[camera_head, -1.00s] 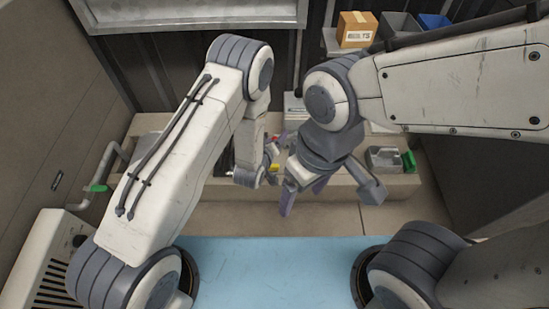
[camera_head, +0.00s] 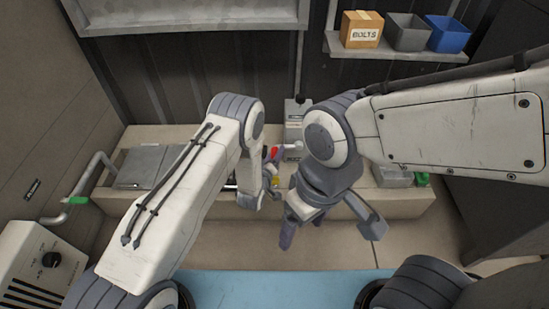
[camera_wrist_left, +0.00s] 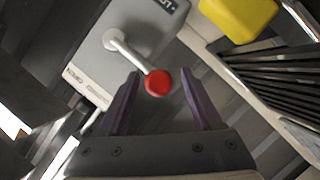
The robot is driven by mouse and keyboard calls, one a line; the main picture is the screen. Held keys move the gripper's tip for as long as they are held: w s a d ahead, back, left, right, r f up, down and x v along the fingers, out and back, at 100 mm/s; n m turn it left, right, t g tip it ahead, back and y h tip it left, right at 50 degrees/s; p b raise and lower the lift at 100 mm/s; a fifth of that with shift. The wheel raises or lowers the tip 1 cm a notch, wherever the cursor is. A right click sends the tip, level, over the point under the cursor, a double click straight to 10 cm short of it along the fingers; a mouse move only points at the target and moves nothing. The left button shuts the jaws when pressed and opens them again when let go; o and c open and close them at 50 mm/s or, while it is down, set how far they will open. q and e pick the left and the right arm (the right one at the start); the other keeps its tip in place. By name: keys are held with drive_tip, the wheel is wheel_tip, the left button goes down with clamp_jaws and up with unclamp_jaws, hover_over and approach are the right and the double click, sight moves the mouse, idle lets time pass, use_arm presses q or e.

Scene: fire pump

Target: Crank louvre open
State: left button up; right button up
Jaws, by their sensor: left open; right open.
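The crank shows in the left wrist view as a pale arm (camera_wrist_left: 128,48) on a grey box (camera_wrist_left: 95,60), ending in a round red knob (camera_wrist_left: 158,82). My left gripper (camera_wrist_left: 158,78) is open, with the knob in the gap between its two purple fingers; contact cannot be told. In the head view the red knob (camera_head: 274,152) is small beside my left gripper (camera_head: 270,168), which partly hides it. The grey box (camera_head: 297,112) stands against the back wall. My right gripper (camera_head: 303,226) is open and empty, lower and to the right. Dark slats (camera_wrist_left: 275,85), perhaps the louvre, show in the wrist view.
A yellow block (camera_wrist_left: 238,16) lies near the slats. A low beige ledge (camera_head: 350,205) runs along the back wall. A shelf (camera_head: 390,52) holds a bolts box (camera_head: 361,29), a grey bin (camera_head: 407,33) and a blue bin (camera_head: 447,34). A pipe with a green part (camera_head: 78,200) is at left.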

use_arm(q)
drive_tip(key=shift+w+d+f, duration=0.1)
drive_tip(key=shift+w+d, duration=0.05)
drive_tip(key=shift+w, duration=0.25)
clamp_jaws()
drive_tip(key=shift+w, duration=0.1)
idle(1.1)
